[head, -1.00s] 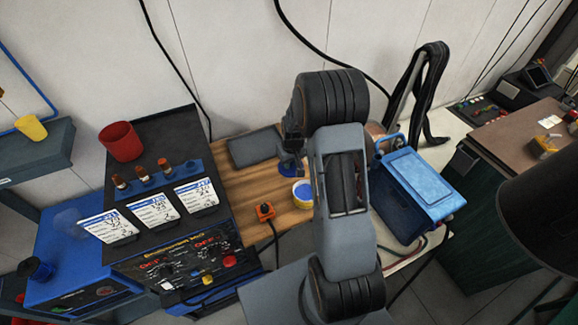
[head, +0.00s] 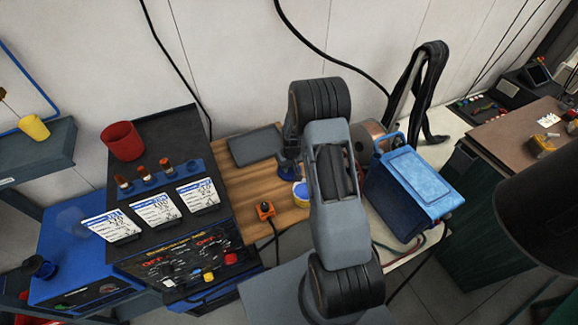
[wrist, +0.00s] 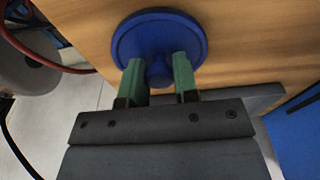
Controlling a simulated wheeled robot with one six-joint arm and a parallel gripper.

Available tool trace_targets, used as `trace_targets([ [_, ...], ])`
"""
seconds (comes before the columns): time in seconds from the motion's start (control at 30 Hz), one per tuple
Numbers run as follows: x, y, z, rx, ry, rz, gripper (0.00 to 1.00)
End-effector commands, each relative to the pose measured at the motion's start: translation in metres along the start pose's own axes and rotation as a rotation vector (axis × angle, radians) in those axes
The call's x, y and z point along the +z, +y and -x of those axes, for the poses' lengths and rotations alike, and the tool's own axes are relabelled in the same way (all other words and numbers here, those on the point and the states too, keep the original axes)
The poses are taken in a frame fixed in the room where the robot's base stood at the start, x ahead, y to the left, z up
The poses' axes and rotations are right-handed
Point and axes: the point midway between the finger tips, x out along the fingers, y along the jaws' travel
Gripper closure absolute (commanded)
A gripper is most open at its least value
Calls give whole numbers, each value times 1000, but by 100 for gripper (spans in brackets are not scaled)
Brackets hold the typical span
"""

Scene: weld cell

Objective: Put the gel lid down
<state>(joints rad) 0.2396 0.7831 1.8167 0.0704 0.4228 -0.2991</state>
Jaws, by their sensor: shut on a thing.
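The gel lid (wrist: 158,28) is a round blue disc with a central knob. In the wrist view my gripper (wrist: 158,66) has its green fingers on either side of the knob, shut on it. The lid is over the wooden tabletop (wrist: 240,30); I cannot tell whether it touches the wood. In the head view the lid (head: 288,172) is a small blue shape, partly hidden by my arm. A small white pot with blue gel (head: 301,193), partly hidden by my arm, stands just in front of it.
A dark flat plate (head: 255,146) lies behind and left of the lid. An orange button box (head: 265,210) stands at the front left. A blue box (head: 408,188) is on the right, and a black machine (head: 185,255) with dials is on the left. Bare wood (head: 240,185) shows between.

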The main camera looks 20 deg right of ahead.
Motion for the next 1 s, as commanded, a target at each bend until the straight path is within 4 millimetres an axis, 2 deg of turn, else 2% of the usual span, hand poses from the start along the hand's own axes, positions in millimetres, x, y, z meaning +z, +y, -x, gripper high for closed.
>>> trace_targets([
  [0.07,1,0,-4,0,0,0,94],
  [0.1,0,0,-4,0,0,0,71],
  [0.37,0,0,-2,0,0,0,47],
  [0.57,0,0,-2,0,0,0,47],
  [0.73,-1,0,6,1,3,0,47],
  [1.0,-1,0,55,2,5,0,47],
])
